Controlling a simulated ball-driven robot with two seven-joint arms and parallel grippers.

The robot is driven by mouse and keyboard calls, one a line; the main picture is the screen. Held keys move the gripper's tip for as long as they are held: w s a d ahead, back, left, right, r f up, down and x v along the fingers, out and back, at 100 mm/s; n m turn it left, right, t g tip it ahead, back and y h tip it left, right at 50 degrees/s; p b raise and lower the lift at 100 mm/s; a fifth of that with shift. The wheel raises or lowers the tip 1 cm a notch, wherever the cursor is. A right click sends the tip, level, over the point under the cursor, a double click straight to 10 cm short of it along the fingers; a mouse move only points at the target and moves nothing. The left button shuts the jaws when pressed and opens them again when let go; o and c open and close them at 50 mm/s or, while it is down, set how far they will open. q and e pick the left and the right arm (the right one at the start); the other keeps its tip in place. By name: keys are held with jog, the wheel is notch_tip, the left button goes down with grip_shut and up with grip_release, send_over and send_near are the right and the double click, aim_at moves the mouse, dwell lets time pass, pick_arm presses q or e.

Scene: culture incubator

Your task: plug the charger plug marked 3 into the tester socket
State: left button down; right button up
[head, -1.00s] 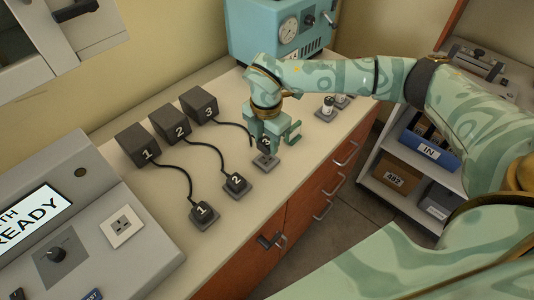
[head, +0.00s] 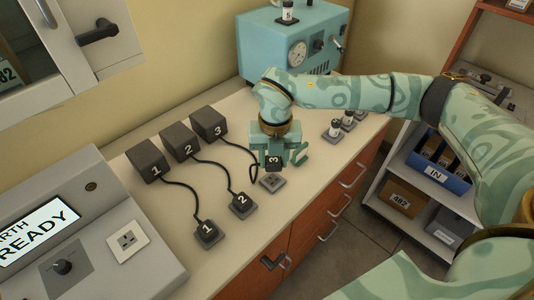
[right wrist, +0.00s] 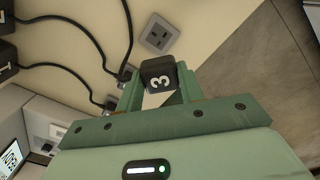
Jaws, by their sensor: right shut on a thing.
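My right gripper (head: 279,160) is shut on the dark plug marked 3 (head: 274,162), which also shows between its fingers in the right wrist view (right wrist: 160,78). It holds the plug above the counter, just clear of a small grey socket base (head: 273,182). That base is empty, and its slots also show in the right wrist view (right wrist: 159,33). A cord runs from the plug to the charger block marked 3 (head: 209,122). The tester (head: 75,235) at the lower left has a white-framed socket (head: 127,240), which is empty. My left gripper is not in view.
Plugs marked 1 (head: 207,232) and 2 (head: 241,204) sit on their bases, corded to blocks 1 (head: 148,160) and 2 (head: 180,142). A teal incubator (head: 295,45) stands behind. Small vials (head: 335,128) are at right. Shelves hold an IN bin (head: 438,167).

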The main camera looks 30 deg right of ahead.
jog(key=s+r+m, duration=0.4)
jog(key=m, duration=1.1)
jog(key=s+a+r+m, duration=0.1)
jog(key=s+r+m, duration=0.2)
jog(key=m, duration=1.3)
jog(key=s, duration=0.2)
jog(key=shift+s+r, duration=0.3)
jog(key=shift+r, duration=0.05)
jog(key=shift+a, duration=0.1)
